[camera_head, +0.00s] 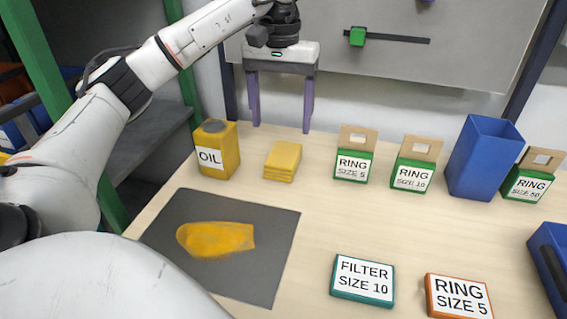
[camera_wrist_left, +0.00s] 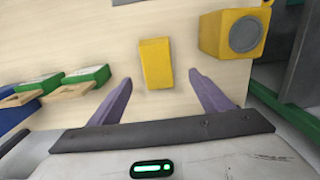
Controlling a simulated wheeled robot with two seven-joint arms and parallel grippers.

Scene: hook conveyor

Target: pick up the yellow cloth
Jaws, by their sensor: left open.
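The yellow cloth (camera_head: 282,160) is a small folded stack on the light wooden table, right of the oil can. In the left wrist view the cloth (camera_wrist_left: 155,62) lies between and beyond the two fingertips. My left gripper (camera_head: 281,127) points down with its purple fingers spread wide. It appears above and behind the cloth in the head view, apart from it, with nothing between the fingers. My right gripper is not in view.
The yellow oil can (camera_head: 218,150) stands close left of the cloth. A dark mat (camera_head: 265,275) with a flat yellow smear (camera_head: 215,238) lies in front. Green ring boxes (camera_head: 352,167) and a blue bin (camera_head: 483,158) stand to the right. Table between cloth and boxes is clear.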

